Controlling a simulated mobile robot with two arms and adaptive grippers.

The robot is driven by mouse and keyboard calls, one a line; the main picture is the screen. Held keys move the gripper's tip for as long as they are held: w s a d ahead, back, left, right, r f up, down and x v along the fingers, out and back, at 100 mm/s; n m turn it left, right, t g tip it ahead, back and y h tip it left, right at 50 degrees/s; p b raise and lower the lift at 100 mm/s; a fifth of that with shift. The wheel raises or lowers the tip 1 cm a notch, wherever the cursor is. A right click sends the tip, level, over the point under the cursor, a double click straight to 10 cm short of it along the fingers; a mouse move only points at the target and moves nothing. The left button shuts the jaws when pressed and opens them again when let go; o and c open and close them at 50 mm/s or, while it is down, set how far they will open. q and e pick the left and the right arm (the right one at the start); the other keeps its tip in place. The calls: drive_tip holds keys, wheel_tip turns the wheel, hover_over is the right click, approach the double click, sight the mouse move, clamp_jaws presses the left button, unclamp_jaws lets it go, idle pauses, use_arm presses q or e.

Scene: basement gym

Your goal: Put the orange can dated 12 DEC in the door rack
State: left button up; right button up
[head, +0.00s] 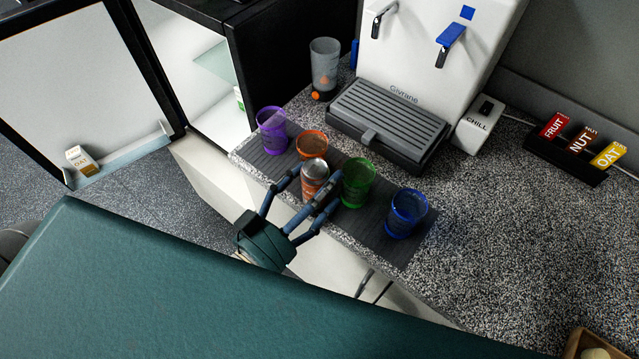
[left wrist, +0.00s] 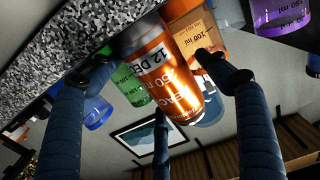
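The orange can (head: 314,170) stands on the dark mat beside the counter's front edge, between the orange and green cups. In the left wrist view the orange can (left wrist: 165,75) appears upside down and reads "12 DE", cut off. My left gripper (head: 312,182) is open, its fingers on either side of the can. In the left wrist view a gap shows between one finger and the can; whether the other finger touches is unclear. The door rack (head: 125,156) is a pale shelf low inside the open fridge door at left. My right gripper is out of view.
On the mat (head: 390,246) stand purple (head: 271,130), orange (head: 312,143), green (head: 358,182) and blue (head: 406,213) cups, close around the can. An OAT carton (head: 80,159) occupies the rack's left end; its right part is free. A white dispenser (head: 420,75) stands behind.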

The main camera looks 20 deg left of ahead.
use_arm(q)
drive_tip(key=shift+r, duration=0.15)
drive_tip(key=shift+s+a, duration=0.1)
drive_tip(key=shift+s, duration=0.15)
drive_tip(key=b+v, duration=0.1)
drive_tip(key=v, duration=1)
drive_tip(key=shift+s+b, duration=0.25)
drive_tip(key=shift+b, duration=0.1)
